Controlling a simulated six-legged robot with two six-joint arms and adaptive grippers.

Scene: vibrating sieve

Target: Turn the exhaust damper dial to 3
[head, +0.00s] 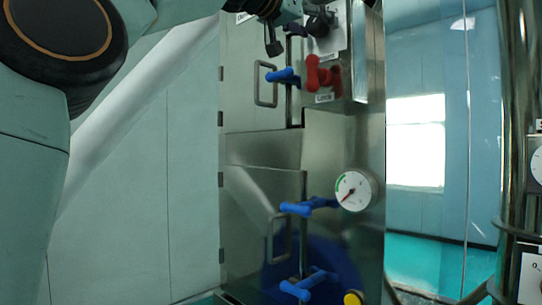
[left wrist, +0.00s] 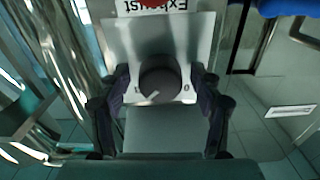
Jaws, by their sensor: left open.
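The exhaust damper dial (left wrist: 160,76) is a dark round knob on a pale plate (left wrist: 122,36), its label upside down in the left wrist view. Its white pointer line slants down-left in that view. A 0 shows to the right of the knob and a partly hidden mark to the left. My left gripper (left wrist: 160,88) is open, one finger on each side of the knob; I cannot tell whether they touch it. In the head view my left gripper (head: 297,32) is at the top, partly covering the plate (head: 336,38). My right gripper is not in view.
Below the dial are a red handle (head: 322,76) and a blue handle (head: 283,76). Further down are a round gauge (head: 353,190) and blue handles (head: 308,206) (head: 308,285). A shiny metal column (head: 515,130) stands at the right.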

